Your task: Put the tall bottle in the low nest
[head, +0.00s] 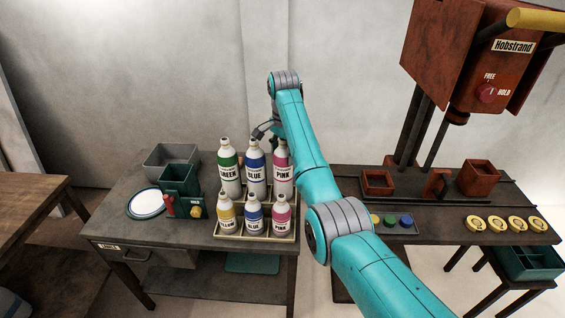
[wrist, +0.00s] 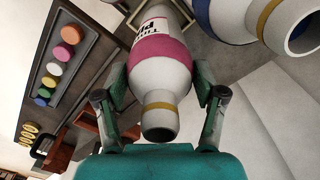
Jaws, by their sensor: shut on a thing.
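A tall white bottle with a pink band and label (head: 283,172) is upright at the right end of the back row in the bottle rack. My gripper (wrist: 160,85) is shut on this bottle, one finger on each side of its body; the wrist view shows its neck (wrist: 159,122) and part of its label. In the head view my arm hides most of the gripper. I cannot tell whether the bottle's base is clear of the rack. A low open red box (head: 378,190) stands on the right table, left of a taller red box (head: 480,185); the low one looks like the low nest.
Tall blue (head: 254,172) and green (head: 229,174) bottles stand beside it, with short bottles in front. A green caddy (head: 180,180), plate (head: 147,203) and grey bin (head: 171,150) are at left. The Hobstrand press (head: 470,50) overhangs the right table. Coloured caps (head: 390,221) and yellow discs (head: 496,224) line its front.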

